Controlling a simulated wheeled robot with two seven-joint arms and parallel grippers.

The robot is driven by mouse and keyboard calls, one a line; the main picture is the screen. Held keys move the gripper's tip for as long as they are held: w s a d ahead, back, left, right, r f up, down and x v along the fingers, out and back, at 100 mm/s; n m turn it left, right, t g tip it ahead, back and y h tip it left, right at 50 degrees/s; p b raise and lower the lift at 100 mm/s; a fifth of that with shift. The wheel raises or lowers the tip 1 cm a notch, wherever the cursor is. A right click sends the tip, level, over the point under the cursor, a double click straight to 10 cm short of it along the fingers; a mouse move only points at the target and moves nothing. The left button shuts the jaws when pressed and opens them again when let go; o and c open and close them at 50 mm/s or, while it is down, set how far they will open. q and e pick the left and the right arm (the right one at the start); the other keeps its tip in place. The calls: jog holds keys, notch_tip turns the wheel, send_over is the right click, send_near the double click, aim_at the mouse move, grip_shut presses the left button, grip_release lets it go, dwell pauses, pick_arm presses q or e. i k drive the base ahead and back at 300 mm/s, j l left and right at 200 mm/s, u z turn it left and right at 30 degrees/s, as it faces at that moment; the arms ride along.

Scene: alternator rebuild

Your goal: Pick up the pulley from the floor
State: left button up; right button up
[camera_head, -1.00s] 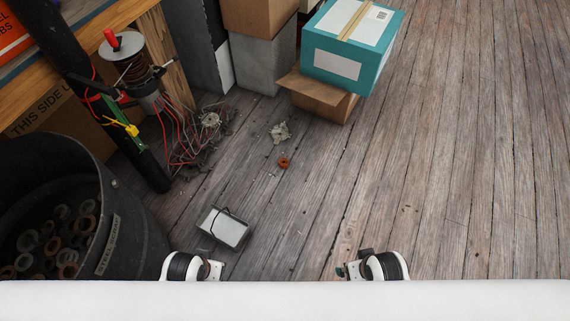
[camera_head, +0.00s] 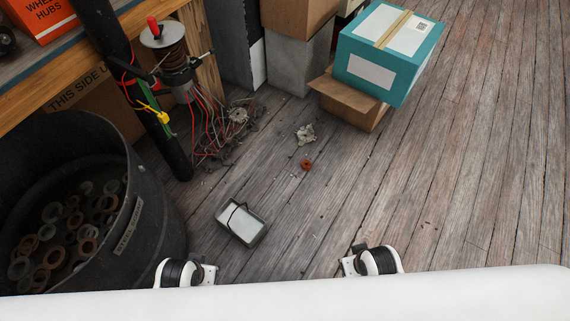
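A small rust-orange round piece (camera_head: 306,165) lies on the wooden floor near the middle of the view; it may be the pulley, but it is too small to be sure. A pale grey irregular metal piece (camera_head: 305,134) lies just beyond it. Both are well ahead of my arms and nothing touches them. Only black-and-white joint parts of my two arms show at the bottom edge, left and right of centre. No gripper fingers can be made out.
A black bin (camera_head: 165,215) with several rings stands at left. A small grey tray (camera_head: 258,237) lies on the floor before me. A teal box (camera_head: 403,82) sits on a cardboard box (camera_head: 342,106). The right floor is clear.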

aim_at(305, 167)
jog(key=i+l+u, duration=0.25)
jog(key=u, duration=0.2)
jog(key=i+l+u, duration=0.2)
jog(key=l+u, duration=0.3)
jog(key=j, duration=0.1)
